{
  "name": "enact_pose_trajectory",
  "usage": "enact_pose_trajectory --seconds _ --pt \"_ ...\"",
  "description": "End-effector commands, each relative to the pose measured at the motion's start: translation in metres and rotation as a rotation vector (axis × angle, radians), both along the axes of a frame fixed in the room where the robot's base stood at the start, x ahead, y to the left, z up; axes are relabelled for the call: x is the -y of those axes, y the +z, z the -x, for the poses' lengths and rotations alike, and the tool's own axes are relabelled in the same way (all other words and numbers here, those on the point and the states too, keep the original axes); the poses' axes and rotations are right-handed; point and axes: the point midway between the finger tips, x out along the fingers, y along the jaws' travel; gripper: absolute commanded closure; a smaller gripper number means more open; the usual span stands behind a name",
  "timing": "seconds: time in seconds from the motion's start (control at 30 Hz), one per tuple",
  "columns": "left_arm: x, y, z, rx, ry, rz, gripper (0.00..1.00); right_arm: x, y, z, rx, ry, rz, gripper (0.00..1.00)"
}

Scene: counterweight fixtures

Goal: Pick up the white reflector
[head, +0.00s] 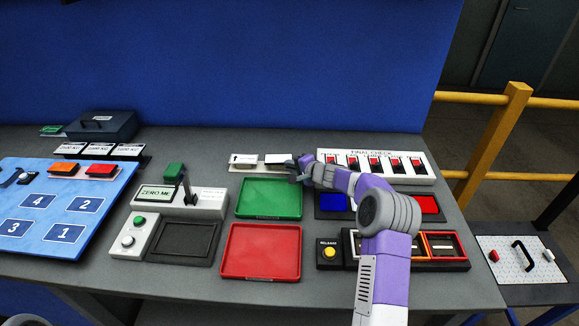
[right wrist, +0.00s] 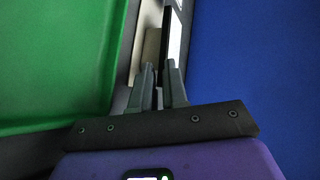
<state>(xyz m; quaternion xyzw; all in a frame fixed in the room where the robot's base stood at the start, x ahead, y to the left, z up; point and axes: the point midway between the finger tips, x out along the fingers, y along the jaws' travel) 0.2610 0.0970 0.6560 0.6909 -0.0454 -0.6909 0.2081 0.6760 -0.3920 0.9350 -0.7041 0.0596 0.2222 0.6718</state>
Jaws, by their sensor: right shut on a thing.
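My right gripper (head: 293,165) is at the right end of a pale holder (head: 246,169) behind the green tray. In the right wrist view its two grey fingers (right wrist: 158,88) are shut on a thin upright plate, seen nearly edge-on, with a dark side and a white face. I take this plate as the white reflector (right wrist: 175,42). It also shows as a small white piece beside the fingertips in the head view (head: 278,158). Its lower part is hidden between the fingers. Whether it is clear of the holder I cannot tell. My left gripper is out of view.
A second white piece (head: 243,158) stands on the holder's left. The green tray (head: 268,198) and red tray (head: 261,251) lie in front, both empty. A panel of red switches (head: 377,164) is at the right. A lever box (head: 182,198) stands left of the green tray.

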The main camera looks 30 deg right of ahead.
Motion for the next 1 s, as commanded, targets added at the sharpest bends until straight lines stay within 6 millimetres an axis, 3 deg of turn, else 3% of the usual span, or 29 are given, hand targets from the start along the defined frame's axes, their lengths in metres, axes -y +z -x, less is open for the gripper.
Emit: enact_pose_trajectory --seconds 0.1,0.43,1.0 --pt "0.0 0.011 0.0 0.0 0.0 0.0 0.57 0.0 0.017 0.0 0.001 0.0 0.001 1.0" --pt "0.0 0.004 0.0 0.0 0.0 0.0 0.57 0.002 0.017 0.005 0.003 -0.001 0.002 1.0" --pt "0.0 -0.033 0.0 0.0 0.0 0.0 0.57 0.02 0.046 0.083 0.006 -0.002 0.002 1.0"
